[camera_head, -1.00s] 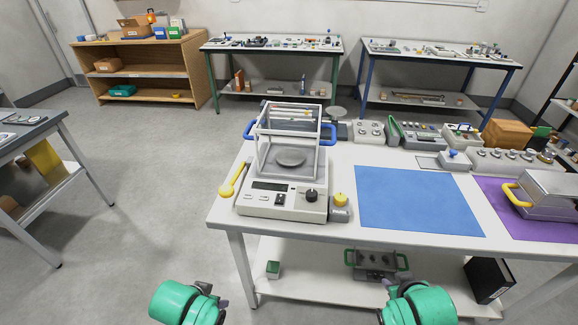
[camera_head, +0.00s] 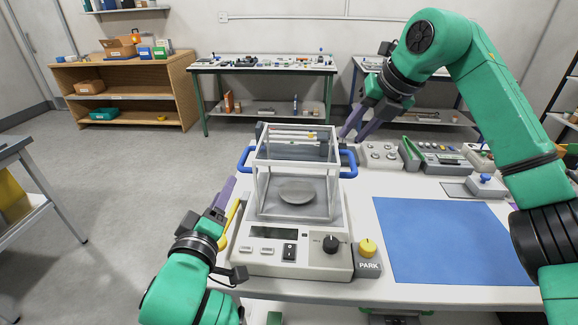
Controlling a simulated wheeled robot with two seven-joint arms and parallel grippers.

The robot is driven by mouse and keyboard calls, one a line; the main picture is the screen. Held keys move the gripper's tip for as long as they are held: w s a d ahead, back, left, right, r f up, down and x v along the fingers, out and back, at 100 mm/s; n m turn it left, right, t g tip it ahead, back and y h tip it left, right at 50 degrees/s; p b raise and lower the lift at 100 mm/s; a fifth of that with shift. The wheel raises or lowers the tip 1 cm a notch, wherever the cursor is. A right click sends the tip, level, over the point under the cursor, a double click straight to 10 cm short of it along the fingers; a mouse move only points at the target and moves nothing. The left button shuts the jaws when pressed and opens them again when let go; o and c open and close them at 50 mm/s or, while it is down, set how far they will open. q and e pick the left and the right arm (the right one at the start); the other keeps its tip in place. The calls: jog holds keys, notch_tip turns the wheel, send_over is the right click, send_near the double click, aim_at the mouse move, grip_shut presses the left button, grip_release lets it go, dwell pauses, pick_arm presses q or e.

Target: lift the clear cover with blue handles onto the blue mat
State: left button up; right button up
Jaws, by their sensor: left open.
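The clear cover (camera_head: 262,193) stands upright on the grey balance (camera_head: 262,262), around a round weighing pan (camera_head: 297,192). Its left blue handle (camera_head: 246,160) and right blue handle (camera_head: 349,163) stick out at the sides. The blue mat (camera_head: 450,240) lies flat and bare to the right of the balance. My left gripper (camera_head: 226,194) is open, low and just left of the cover, apart from the left handle. My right gripper (camera_head: 351,137) is above and behind the right handle, its purple fingers spread and empty.
A yellow PARK knob (camera_head: 367,248) is at the balance's right front, and a yellow lever (camera_head: 229,224) lies at its left. Boxes with knobs (camera_head: 380,154) line the table's back. My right arm hangs over the right side of the table.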

aim_at(243, 157)
pick_arm(q)
jog(key=w, duration=0.5)
jog(key=w+f, duration=0.1)
jog(key=w, duration=0.8)
jog(key=shift+w+d+f, duration=0.15)
jog(key=shift+w+d, duration=0.25)
pick_arm(e)
jog(key=shift+m+h, duration=0.5)
jog(key=shift+h, duration=0.2)
jog(key=w+f, duration=0.1)
jog(key=f, duration=0.3)
jog(key=w+f, duration=0.2)
jog(key=f, duration=0.3)
jog(key=w+d+f, duration=0.1)
jog(key=w+f, duration=0.1)
jog(key=f, duration=0.3)
jog(key=shift+f, duration=0.25)
pick_arm(q)
jog(key=shift+s, duration=0.1)
pick_arm(e)
jog(key=shift+r, duration=0.1)
pick_arm(q)
jog(key=c, duration=0.4)
pick_arm(e)
jog(key=c, duration=0.4)
pick_arm(q)
grip_shut()
pick_arm(e)
grip_shut()
